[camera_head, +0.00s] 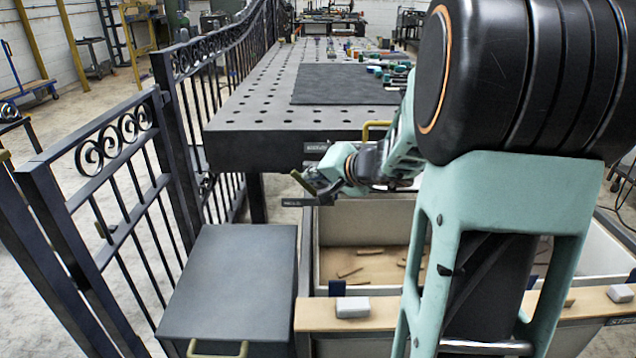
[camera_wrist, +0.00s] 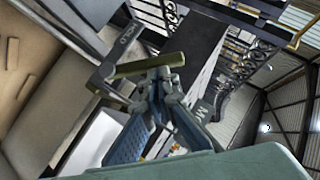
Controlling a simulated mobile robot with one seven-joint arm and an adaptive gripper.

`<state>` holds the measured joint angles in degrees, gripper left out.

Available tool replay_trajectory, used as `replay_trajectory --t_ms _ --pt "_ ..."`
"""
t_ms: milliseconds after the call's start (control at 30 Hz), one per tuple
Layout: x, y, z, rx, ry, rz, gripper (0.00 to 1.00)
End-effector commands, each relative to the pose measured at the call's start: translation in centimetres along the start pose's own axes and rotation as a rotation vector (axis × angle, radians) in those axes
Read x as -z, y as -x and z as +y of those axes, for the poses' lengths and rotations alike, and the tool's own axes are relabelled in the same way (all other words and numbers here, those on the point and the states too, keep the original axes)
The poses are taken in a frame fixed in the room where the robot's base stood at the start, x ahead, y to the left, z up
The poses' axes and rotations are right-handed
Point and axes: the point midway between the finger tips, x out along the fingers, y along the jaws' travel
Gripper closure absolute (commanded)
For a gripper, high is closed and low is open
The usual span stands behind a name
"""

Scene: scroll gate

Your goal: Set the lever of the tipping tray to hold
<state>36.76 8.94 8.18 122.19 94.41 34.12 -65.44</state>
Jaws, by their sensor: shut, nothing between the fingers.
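An olive bar (camera_head: 302,183), which looks like the lever, shows at the left tip of my gripper (camera_head: 328,188) in the head view. In the wrist view the olive bar (camera_wrist: 150,66) lies across the fingertips of my gripper (camera_wrist: 168,82). My gripper is shut with nothing between its fingers; I cannot tell whether it touches the bar. I cannot tell which setting the bar is at, or make out the tray clearly.
A pale-walled bin (camera_head: 400,215) with wood scraps is below my arm. A dark box (camera_head: 228,270) with a yellow handle stands left of it. A black gate (camera_head: 110,190) runs along the left. A perforated table (camera_head: 250,118) with tools is behind.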

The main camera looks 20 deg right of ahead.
Motion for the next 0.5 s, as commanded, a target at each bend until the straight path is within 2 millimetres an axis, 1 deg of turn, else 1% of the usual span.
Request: replay_trajectory --t_ms 33,200,500 --pt "-0.4 -0.3 -0.4 -0.029 0.038 -0.002 1.0" --pt "-1.0 -0.9 -1.1 -0.141 0.148 -0.003 1.0" --pt "-1.7 -1.6 -1.1 -0.24 0.241 -0.004 1.0"
